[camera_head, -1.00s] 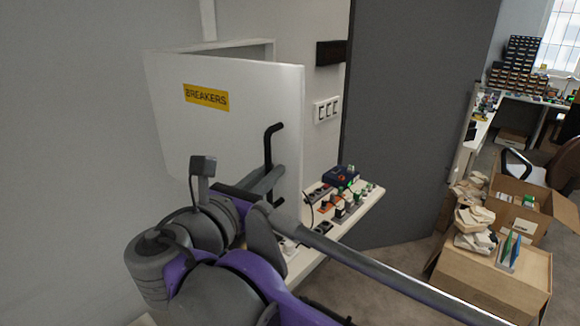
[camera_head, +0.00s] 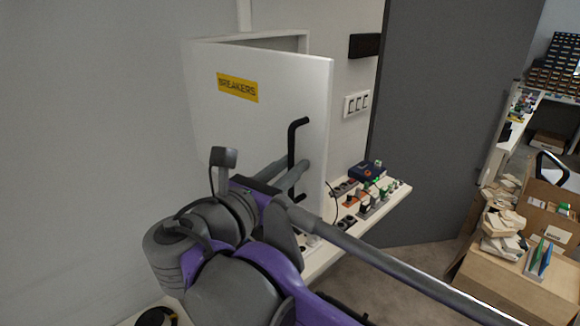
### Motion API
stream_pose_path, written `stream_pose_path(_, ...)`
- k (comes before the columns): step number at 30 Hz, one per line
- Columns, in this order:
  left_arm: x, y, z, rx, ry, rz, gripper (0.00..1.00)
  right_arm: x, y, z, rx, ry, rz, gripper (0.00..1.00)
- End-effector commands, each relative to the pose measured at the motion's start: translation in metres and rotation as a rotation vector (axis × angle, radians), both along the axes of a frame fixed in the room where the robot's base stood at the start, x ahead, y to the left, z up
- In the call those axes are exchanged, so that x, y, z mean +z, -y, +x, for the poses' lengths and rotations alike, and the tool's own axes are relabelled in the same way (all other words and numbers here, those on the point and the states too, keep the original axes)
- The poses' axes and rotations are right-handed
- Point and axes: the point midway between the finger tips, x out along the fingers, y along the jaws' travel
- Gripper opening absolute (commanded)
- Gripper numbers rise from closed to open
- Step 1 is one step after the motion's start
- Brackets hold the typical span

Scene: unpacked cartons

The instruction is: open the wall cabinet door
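The wall cabinet has a white door (camera_head: 255,130) with a yellow "BREAKERS" label (camera_head: 237,88) and a black bar handle (camera_head: 293,140) near its right edge. The door stands ajar, its right edge out from the cabinet box (camera_head: 285,42) behind it. My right gripper (camera_head: 297,164) is at the lower part of the handle. Its two grey fingers look parted, with the handle passing between or just behind their tips. Contact with the handle cannot be told. The fingers hide part of the bar. My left gripper is not in view.
A narrow bench (camera_head: 385,210) with switches and plugs runs below and right of the door. A switch plate (camera_head: 356,104) is on the wall. A grey partition (camera_head: 440,130) stands to the right. Cartons (camera_head: 515,285) lie on the floor at far right.

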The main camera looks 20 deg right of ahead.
Motion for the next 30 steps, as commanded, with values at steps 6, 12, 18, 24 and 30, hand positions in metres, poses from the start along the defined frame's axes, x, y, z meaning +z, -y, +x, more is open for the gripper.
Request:
stream_pose_path(6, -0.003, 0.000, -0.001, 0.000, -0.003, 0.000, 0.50, -0.001, -0.010, -0.006, 0.004, -0.001, 0.001, 0.27)
stream_pose_path(12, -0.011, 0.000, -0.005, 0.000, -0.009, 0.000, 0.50, -0.002, -0.041, -0.029, 0.007, -0.002, 0.001, 0.27)
stream_pose_path(18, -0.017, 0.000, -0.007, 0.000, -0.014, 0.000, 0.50, -0.002, -0.070, -0.051, 0.006, -0.002, 0.001, 0.27)
stream_pose_path(24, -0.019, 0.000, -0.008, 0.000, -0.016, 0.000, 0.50, -0.001, -0.085, -0.063, 0.002, -0.001, -0.001, 0.27)
stream_pose_path(30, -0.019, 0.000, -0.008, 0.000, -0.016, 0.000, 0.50, 0.000, -0.087, -0.065, 0.000, 0.000, 0.000, 0.27)
